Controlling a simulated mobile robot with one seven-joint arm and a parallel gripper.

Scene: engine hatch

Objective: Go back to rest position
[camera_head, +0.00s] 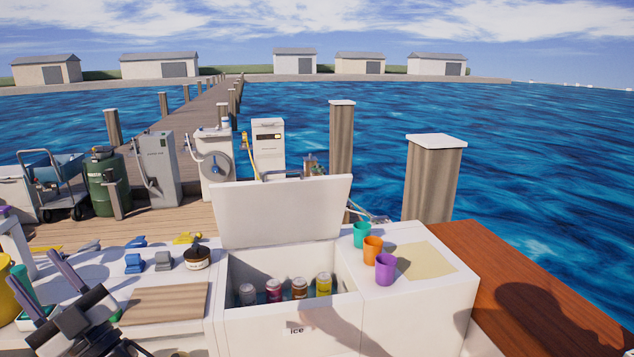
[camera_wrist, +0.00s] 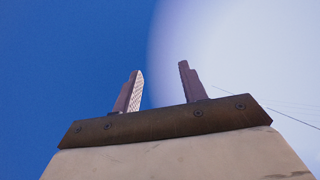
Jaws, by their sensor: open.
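My gripper (camera_head: 50,284) is at the lower left in the head view, above the left end of the white counter. Its two fingers are spread apart and point up and to the left. In the wrist view the fingers of my gripper (camera_wrist: 160,85) stand apart with nothing between them, against blue sky and a pale blurred area. No object is held.
An open ice chest (camera_head: 290,327) with several cans stands at centre, its lid (camera_head: 283,210) raised. Green, orange and purple cups (camera_head: 385,268) stand on the right counter. A wooden board (camera_head: 165,303) and small blue and grey items lie near my gripper.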

